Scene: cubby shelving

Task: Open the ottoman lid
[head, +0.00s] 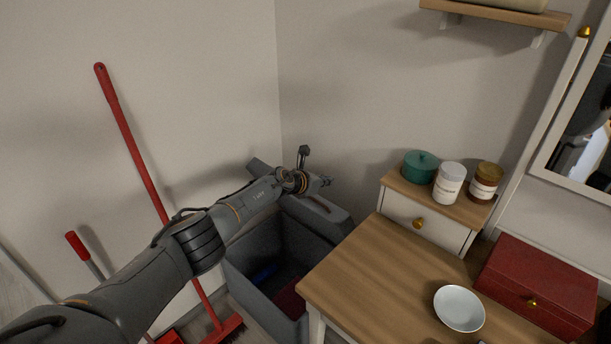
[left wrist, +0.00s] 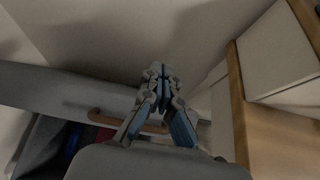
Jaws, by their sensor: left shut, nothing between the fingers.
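The grey ottoman (head: 250,268) stands in the corner left of the wooden table. Its lid (head: 335,219) is raised at the back, so the inside shows, with a blue item (head: 263,273) and a red item (head: 291,301) in it. A brown handle is on the lid; in the left wrist view the handle (left wrist: 105,119) lies beside and below my fingers. My left gripper (head: 327,182) is shut and empty, above the raised lid near the back wall. Its closed fingertips (left wrist: 160,72) show in the left wrist view. Whether they touch the lid is unclear. My right gripper is out of view.
The wooden table (head: 370,264) stands close to the ottoman's right side, with a white bowl (head: 459,308) and a red box (head: 538,284). A small drawer unit (head: 399,206) holds jars. A red broom (head: 134,150) leans on the left wall. A shelf (head: 497,14) hangs above.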

